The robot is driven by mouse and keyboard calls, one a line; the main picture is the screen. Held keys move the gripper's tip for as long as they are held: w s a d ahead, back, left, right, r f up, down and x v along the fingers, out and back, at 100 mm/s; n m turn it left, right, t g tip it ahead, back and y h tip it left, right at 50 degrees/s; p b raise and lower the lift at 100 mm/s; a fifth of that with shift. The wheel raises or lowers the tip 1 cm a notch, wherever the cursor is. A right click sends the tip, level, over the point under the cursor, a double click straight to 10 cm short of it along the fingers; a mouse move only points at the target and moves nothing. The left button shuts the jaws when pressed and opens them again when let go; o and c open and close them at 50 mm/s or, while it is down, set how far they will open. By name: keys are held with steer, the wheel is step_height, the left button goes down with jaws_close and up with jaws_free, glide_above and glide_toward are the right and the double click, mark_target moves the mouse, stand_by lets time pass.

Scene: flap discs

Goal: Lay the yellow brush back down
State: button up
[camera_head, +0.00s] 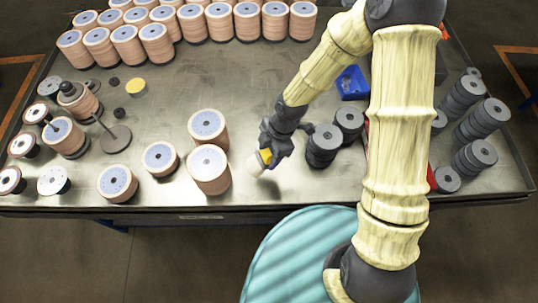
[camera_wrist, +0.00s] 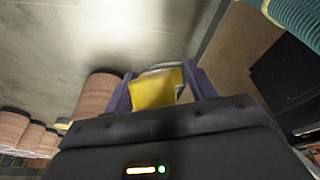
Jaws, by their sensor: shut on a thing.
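My gripper (camera_head: 267,151) is low over the front middle of the metal table (camera_head: 270,90), just right of the large front stack of tan discs (camera_head: 209,170). It is shut on the yellow brush (camera_head: 265,156), which shows as a small yellow block with a pale part reaching down and left. In the wrist view the yellow brush (camera_wrist: 155,90) sits between the two purple fingers, with a pale edge behind it. I cannot tell whether the brush touches the table.
Dark disc stacks (camera_head: 322,146) stand just right of my gripper. A blue bin (camera_head: 351,83) is behind them. More tan stacks fill the left and back. Bare table lies behind my gripper, and the table's front edge is close below it.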

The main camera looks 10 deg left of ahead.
stand_by(0.3)
step_height(320, 180, down, 6)
steer(key=b, duration=0.5)
steer(key=shift+a+f, duration=0.1)
steer(key=shift+f, duration=0.05)
steer(key=shift+f+b, duration=0.25)
steer(key=shift+b, duration=0.15)
steer(key=shift+s, duration=0.1)
steer(key=o, duration=1.2)
steer(key=shift+r, duration=0.1)
